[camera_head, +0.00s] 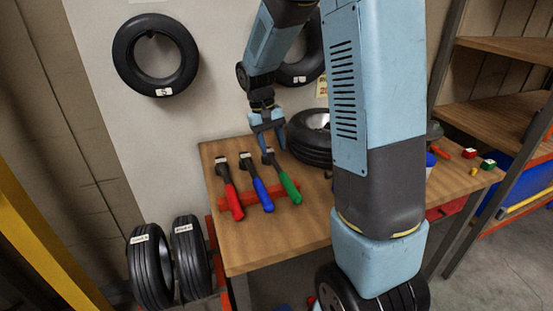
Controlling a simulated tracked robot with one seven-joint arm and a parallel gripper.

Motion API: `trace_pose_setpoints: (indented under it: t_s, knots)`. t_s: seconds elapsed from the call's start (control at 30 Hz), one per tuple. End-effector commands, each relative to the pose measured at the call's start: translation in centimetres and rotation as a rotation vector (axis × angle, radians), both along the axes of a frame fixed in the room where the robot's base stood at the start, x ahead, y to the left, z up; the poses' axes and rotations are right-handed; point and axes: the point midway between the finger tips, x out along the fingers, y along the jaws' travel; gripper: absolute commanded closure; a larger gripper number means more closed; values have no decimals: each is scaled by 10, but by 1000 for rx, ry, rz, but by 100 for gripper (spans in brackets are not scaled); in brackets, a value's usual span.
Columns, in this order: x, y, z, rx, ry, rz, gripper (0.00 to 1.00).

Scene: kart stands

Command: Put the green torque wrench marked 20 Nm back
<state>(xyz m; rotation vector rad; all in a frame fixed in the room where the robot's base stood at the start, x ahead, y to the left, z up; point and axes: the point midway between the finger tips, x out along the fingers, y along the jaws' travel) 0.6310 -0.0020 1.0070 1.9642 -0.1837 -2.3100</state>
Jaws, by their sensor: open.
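Three torque wrenches lie side by side on the wooden bench: one with a red handle (234,202), one with a blue handle (263,195) and one with a green handle (290,187), the rightmost. Their handles rest across a red holder (249,197). I cannot read any Nm marking at this size. My gripper (274,143) is open and empty. It points down above the head end of the green wrench, and I cannot tell whether it touches it.
A tyre (311,138) lies on the bench (283,233) right of my gripper. Tyres hang on the wall panel (155,55). Small coloured parts (488,164) sit at the bench's right end. Wooden shelves (500,95) stand at right. Upright tyres (152,265) stand left of the bench.

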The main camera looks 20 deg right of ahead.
Motion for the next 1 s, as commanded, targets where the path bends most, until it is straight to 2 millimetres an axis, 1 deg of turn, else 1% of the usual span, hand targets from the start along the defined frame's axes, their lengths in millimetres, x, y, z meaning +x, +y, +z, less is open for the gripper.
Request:
trace_pose_setpoints:
  t_s: [0.03,0.1,0.3,0.37,0.47,0.57,0.7,0.9,1.0]
  knots:
    - [1,1,8,0,-2,0,51]
    - [3,3,17,0,-2,0,51]
    - [5,5,32,0,-1,0,51]
    - [3,5,36,2,-7,0,51]
    - [-6,5,48,8,-31,1,51]
    - [-21,4,66,22,-78,2,51]
    - [-49,3,94,44,-153,6,51]
    - [-91,3,125,72,-261,13,51]
    - [-112,3,137,85,-316,16,51]
